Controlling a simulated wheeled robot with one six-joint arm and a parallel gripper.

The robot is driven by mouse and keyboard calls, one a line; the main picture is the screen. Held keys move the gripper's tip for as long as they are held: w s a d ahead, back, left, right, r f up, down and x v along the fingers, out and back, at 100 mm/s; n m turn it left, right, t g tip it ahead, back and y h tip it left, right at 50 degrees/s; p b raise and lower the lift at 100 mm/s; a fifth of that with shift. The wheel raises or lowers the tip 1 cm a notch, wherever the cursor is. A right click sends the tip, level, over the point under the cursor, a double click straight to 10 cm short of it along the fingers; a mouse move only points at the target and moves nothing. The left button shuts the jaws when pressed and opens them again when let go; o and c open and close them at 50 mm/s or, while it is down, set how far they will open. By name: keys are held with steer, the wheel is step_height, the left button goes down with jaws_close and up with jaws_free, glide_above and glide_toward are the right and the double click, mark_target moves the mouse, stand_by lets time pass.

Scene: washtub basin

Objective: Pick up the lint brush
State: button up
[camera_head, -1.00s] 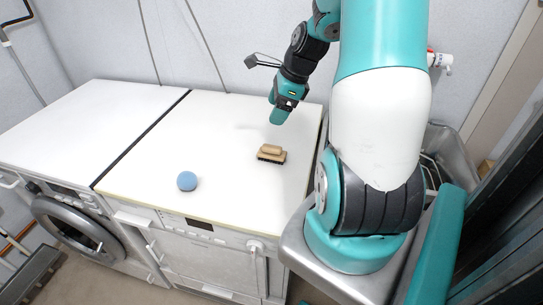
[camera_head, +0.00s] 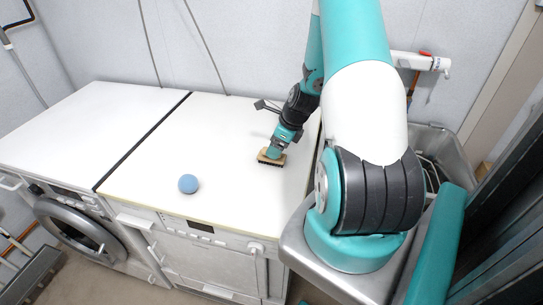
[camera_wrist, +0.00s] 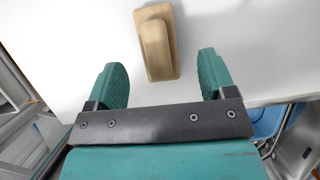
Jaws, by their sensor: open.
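The lint brush (camera_head: 268,160) has a tan wooden body and dark bristles underneath. It lies on the white top of the right machine. In the wrist view its wooden back and raised handle (camera_wrist: 157,48) show between and just beyond my fingertips. My gripper (camera_wrist: 163,77) is open, with one teal finger on each side of the brush's line and nothing held. In the head view my gripper (camera_head: 274,153) is right at the brush and covers part of it. I cannot tell whether the fingers touch it.
A blue ball (camera_head: 188,184) lies on the white worktop (camera_head: 215,135), left of the brush and near the front edge. A second white top (camera_head: 85,130) adjoins on the left. The worktop is otherwise clear.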

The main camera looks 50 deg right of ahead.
steer(key=shift+p+x, duration=0.8)
steer(key=shift+x, duration=1.7)
steer(key=shift+s+a, duration=0.1)
steer(key=shift+s, duration=0.1)
steer(key=c, duration=1)
